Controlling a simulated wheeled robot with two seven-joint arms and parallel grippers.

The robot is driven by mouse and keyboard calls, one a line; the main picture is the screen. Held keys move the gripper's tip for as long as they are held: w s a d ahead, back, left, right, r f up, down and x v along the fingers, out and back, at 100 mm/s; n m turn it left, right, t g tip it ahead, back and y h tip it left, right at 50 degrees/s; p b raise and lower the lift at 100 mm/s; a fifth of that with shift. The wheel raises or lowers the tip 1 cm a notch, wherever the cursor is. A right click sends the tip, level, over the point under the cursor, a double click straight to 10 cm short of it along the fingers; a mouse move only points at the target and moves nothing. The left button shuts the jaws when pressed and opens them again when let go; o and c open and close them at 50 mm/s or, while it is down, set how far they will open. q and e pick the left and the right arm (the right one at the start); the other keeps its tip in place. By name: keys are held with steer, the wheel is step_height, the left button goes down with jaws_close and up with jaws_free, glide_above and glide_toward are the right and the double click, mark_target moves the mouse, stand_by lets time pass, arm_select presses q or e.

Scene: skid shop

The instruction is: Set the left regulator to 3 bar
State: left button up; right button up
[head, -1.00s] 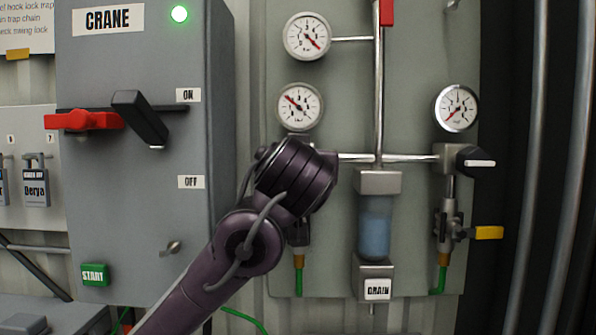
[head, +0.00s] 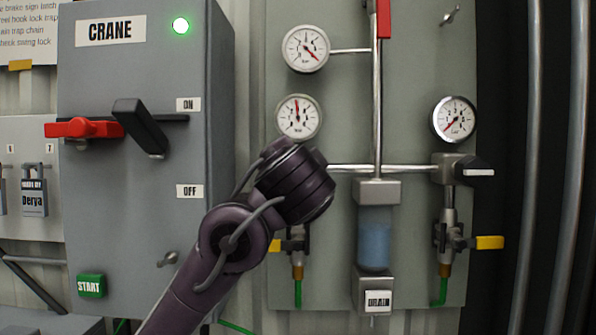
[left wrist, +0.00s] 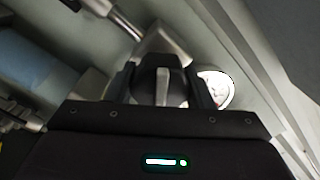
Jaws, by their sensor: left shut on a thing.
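The left regulator's gauge (head: 298,117) has a white face. Its red needle points almost straight up; the scale numbers are too small to read surely. The left regulator itself is hidden behind my left arm's dark purple wrist in the head view. In the left wrist view, my left gripper (left wrist: 162,78) is shut on the regulator's dark knob (left wrist: 162,90), which has a pale bar, with one finger on each side. Part of the gauge also shows there as a white disc (left wrist: 217,90). My right gripper is not in view.
An upper gauge (head: 306,48) sits above. The right regulator (head: 463,169) has its own gauge (head: 454,119). A blue filter bowl (head: 375,237) hangs between the regulators.

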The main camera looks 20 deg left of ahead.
arm_select(q)
steer(key=shift+f+m, duration=0.1)
steer(key=shift+m, duration=0.6)
steer(key=o, duration=1)
